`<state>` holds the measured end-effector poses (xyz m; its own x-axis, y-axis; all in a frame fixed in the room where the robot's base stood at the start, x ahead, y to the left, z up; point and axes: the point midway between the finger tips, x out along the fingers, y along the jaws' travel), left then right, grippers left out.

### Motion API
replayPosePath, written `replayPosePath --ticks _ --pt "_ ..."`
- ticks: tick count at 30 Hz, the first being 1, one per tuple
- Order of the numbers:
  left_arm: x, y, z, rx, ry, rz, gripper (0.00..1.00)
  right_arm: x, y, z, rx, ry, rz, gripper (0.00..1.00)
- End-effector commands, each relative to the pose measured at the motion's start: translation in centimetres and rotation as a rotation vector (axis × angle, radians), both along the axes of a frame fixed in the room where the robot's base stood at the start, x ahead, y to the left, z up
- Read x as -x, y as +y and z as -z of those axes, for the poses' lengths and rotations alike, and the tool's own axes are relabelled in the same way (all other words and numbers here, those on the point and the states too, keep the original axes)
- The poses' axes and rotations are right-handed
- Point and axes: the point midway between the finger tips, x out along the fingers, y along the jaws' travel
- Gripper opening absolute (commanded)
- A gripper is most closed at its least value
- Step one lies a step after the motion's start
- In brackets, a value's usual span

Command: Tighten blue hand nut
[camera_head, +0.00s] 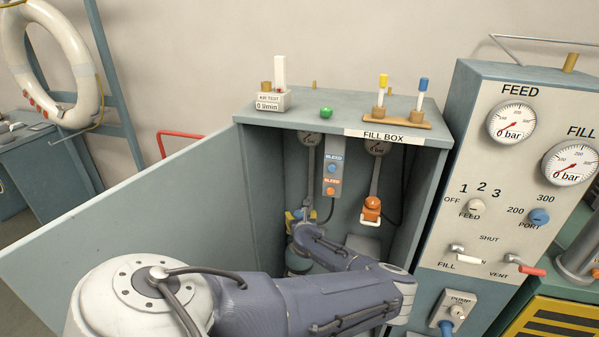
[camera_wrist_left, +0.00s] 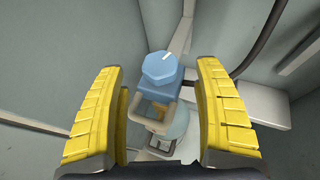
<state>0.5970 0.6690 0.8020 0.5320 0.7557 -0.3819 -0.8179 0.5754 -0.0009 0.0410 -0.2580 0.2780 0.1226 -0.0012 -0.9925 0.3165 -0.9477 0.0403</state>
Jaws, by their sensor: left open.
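The blue hand nut (camera_wrist_left: 160,68) is an eight-sided knob with a white mark on top. It sits on a blue block with a pale yoke-like frame below it in the left wrist view. My left gripper (camera_wrist_left: 162,115) is open, with its yellow-padded fingers on either side of the view and the nut beyond and between them, apart from both. My right gripper is not in view.
The fill box (camera_head: 340,117) stands with its door (camera_head: 140,220) open to the left. Inside hang a bleed panel (camera_head: 332,172) and an orange connector (camera_head: 371,208) on the right. The control panel (camera_head: 500,190) stands to the right. Box walls lie close around the gripper.

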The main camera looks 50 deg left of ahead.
Motion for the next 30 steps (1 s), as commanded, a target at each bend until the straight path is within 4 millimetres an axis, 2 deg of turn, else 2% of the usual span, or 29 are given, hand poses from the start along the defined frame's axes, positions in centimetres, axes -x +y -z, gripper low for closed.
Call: replayPosePath --ticks 3,12,29,30 --pt "-0.8 1.3 0.7 0.0 0.001 0.0 0.69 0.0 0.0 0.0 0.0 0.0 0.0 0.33" --pt "-2.2 3.2 1.6 -0.001 0.001 0.0 0.69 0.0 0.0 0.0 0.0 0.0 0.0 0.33" --pt "-2.6 3.7 2.0 0.0 0.001 0.0 0.7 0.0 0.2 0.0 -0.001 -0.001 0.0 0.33" --pt "-2.6 3.7 2.0 0.0 0.001 0.0 0.66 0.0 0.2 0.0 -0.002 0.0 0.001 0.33"
